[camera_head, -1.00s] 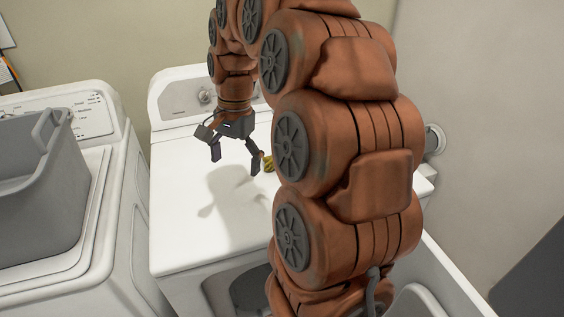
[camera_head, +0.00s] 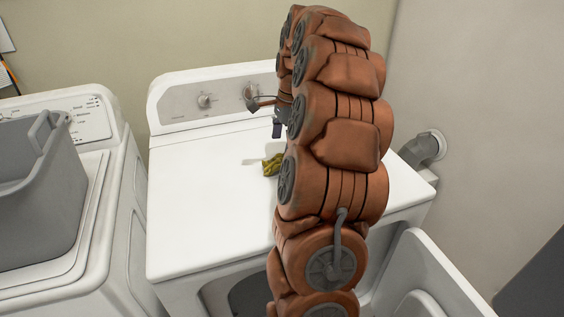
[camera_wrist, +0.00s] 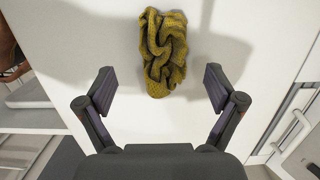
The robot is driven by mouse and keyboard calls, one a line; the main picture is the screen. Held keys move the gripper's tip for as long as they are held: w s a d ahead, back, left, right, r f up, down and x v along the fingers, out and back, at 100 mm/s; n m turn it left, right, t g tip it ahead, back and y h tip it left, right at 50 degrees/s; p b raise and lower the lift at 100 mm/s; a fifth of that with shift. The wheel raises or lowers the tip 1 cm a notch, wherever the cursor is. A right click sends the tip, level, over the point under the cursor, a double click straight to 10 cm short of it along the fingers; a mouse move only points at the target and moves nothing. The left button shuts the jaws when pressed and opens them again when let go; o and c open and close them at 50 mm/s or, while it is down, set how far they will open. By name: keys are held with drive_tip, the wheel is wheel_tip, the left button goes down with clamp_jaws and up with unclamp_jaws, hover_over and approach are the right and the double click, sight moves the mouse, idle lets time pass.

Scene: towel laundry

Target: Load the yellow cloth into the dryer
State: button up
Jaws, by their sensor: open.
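The yellow cloth (camera_head: 272,165) lies crumpled on the white top of the dryer (camera_head: 205,195); in the head view my arm covers part of it. In the wrist view the yellow cloth (camera_wrist: 163,52) lies ahead of my gripper (camera_wrist: 160,88), roughly centred between the two spread fingers and beyond their tips. My gripper is open and empty. In the head view it is mostly hidden behind my arm, with a dark part showing near the control panel. The dryer's front opening (camera_head: 250,292) is dark and partly hidden by my arm, and its door (camera_head: 425,275) hangs open to the right.
A white washer (camera_head: 95,220) stands at the left with a grey basket (camera_head: 40,195) on top. A grey vent pipe (camera_head: 420,150) comes from the wall behind the dryer's right side. The left part of the dryer top is clear.

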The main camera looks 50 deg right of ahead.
sight(282, 155)
drive_tip(key=shift+w+d+f+p, duration=0.15)
drive_tip(key=shift+f+p, duration=0.2)
drive_tip(key=shift+f, duration=1)
drive_tip(key=shift+w+a+f+p, duration=0.1)
drive_tip(key=shift+f+p, duration=0.25)
drive_tip(key=shift+f, duration=1)
drive_tip(key=c, duration=1.4)
drive_tip(key=shift+r, duration=0.15)
drive_tip(key=shift+w+d+r+b, duration=0.1)
drive_tip(key=shift+r+b, duration=0.4)
drive_tip(key=shift+r, duration=1.15)
drive_tip(key=s+a+b, duration=0.1)
drive_tip(key=s+a, duration=0.2)
drive_tip(key=s, duration=0.1)
drive_tip(key=s+a+r+b, duration=0.1)
drive_tip(key=s+a, duration=0.3)
drive_tip(key=s+a+b, duration=0.1)
drive_tip(key=s+a, duration=0.2)
drive_tip(key=s, duration=0.1)
drive_tip(key=shift+s+a+r, duration=0.15)
drive_tip(key=shift+s+r, duration=0.1)
